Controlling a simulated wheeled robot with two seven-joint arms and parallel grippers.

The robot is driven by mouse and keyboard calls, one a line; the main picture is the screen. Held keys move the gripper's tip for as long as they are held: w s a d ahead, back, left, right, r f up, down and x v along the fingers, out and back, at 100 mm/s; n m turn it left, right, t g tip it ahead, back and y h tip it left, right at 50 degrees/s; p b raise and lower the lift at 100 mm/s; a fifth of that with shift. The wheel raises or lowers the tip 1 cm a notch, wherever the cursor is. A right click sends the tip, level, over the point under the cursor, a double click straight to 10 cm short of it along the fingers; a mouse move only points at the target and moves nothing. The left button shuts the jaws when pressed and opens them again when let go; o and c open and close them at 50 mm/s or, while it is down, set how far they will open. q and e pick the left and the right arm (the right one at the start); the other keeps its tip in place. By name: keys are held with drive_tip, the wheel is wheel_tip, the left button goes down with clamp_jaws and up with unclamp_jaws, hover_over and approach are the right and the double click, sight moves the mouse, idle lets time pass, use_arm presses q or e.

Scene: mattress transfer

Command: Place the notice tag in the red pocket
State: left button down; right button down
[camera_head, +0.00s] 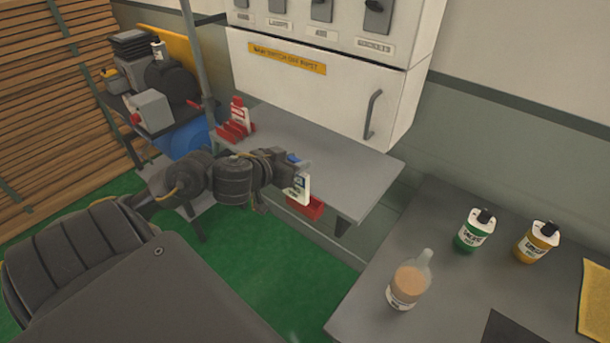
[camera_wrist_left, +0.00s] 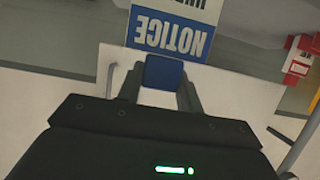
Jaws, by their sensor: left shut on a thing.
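The notice tag (camera_head: 303,190) is a white card with dark print, with a blue block at its top. My left gripper (camera_head: 293,167) is shut on it by the blue block (camera_wrist_left: 163,72) at the shelf's front edge. In the left wrist view the tag (camera_wrist_left: 176,35) shows a blue NOTICE band, upside down. A red pocket (camera_head: 311,209) sits at the shelf's front edge, just below the tag and partly hidden by it. I cannot tell whether the tag's lower end is above, in front of or inside the pocket. My right gripper is not in view.
A red holder with red-and-white tags (camera_head: 238,122) stands at the shelf's back left. The grey shelf (camera_head: 350,178) is otherwise mostly clear, below a white cabinet (camera_head: 320,90). Several bottles stand on the grey table (camera_head: 440,290) at right.

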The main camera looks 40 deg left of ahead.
sight(300, 193)
use_arm(q)
drive_tip(key=w+f+b, duration=0.1)
drive_tip(key=f, duration=0.1)
drive_tip(key=w+f+b, duration=0.1)
drive_tip(key=f+b, duration=0.1)
drive_tip(key=f, duration=0.1)
drive_tip(key=w+f+b, duration=0.2)
drive_tip(key=f, duration=0.1)
drive_tip(key=shift+w+a, duration=0.1)
drive_tip(key=c, duration=0.9)
unclamp_jaws()
